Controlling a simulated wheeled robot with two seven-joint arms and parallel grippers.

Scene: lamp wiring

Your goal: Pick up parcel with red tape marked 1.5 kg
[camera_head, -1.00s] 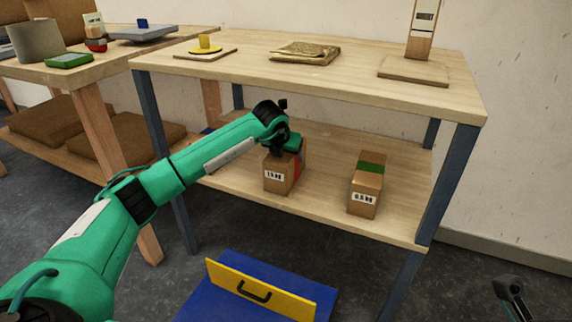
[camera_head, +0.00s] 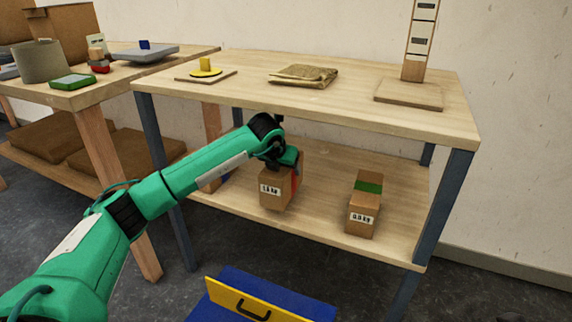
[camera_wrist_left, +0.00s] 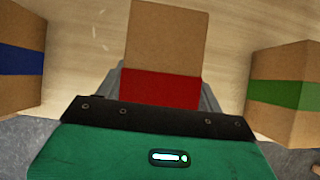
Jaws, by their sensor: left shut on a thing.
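The brown parcel with red tape (camera_head: 271,193), its label reading about 1.5 kg, is upright at the lower shelf. My left gripper (camera_head: 283,160) is shut on it from above. In the left wrist view the parcel's red tape band (camera_wrist_left: 160,88) sits between the fingers. I cannot tell whether its base touches the shelf. A parcel with green tape marked 0.5 kg (camera_head: 364,212) stands to its right, apart from it. A parcel with blue tape (camera_wrist_left: 20,62) shows at the left of the wrist view; my arm mostly hides it in the head view. Only a dark sliver, possibly my right gripper, shows at the bottom right edge.
The tabletop (camera_head: 330,105) is close above the lower shelf (camera_head: 320,222). A blue leg (camera_head: 163,180) stands left of the parcels and another (camera_head: 440,215) right. A blue drawer with a yellow front (camera_head: 255,300) is open below. The shelf between the parcels is clear.

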